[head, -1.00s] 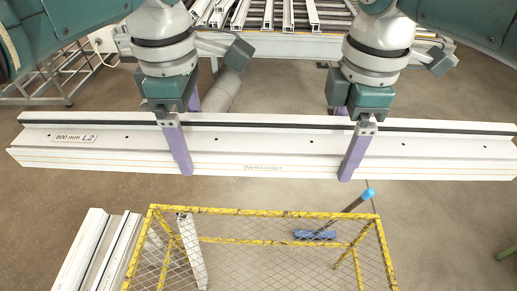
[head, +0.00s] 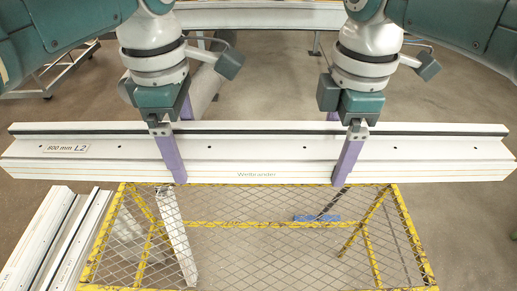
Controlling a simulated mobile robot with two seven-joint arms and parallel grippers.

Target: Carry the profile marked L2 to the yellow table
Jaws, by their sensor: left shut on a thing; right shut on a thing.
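The long white profile marked L2 (head: 255,155) hangs level across the head view, its "800 mm L2" label at the left end. My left gripper (head: 174,160) is shut on it left of its middle. My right gripper (head: 347,160) is shut on it right of its middle. Both grippers have purple fingers. The yellow table (head: 290,224), a yellow frame with a mesh top, stands just below the profile in the picture. The profile hides part of its far edge. I cannot tell how high the profile is above it.
Other white profiles (head: 55,235) lie left of the yellow table. A white piece (head: 177,235) shows at the table's left part, on or under the mesh. A blue brush head (head: 316,218) shows through the mesh. Open floor lies to the right.

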